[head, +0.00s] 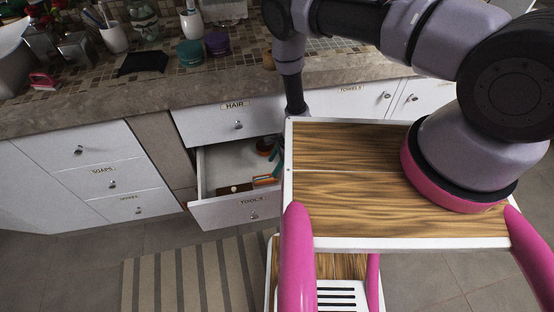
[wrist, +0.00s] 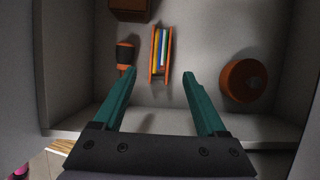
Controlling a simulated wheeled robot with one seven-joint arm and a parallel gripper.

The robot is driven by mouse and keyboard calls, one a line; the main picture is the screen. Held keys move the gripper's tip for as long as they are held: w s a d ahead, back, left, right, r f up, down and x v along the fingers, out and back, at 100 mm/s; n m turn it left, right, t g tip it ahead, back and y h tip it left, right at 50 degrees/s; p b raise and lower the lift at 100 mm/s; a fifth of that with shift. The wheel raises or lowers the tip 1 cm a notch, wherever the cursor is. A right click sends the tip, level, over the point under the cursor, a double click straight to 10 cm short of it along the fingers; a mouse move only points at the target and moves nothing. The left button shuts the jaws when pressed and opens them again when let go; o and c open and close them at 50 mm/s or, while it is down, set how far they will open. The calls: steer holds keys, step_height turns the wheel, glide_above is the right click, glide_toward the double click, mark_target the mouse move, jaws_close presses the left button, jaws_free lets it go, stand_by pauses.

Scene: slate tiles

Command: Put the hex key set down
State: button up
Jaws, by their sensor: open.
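The hex key set (wrist: 161,52), an orange holder with blue, yellow and other coloured keys, appears to lie on the drawer floor in the wrist view. My gripper (wrist: 161,74) is open, its teal fingers spread either side of the line to the set. The set is just beyond the fingertips, and I see no contact. In the head view an orange item (head: 265,180), probably the set, shows in the open drawer (head: 222,163). My gripper's teal fingers (head: 278,160) are partly hidden there by the tray edge.
In the drawer, an orange round item (wrist: 244,81) is right of the set, a small orange-and-black item (wrist: 124,55) left, and a brown box (wrist: 129,10) at upper left. The HAIR drawer (head: 230,121) above is shut. My wooden-topped tray stands close on the right.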

steer(key=shift+v, duration=1.7)
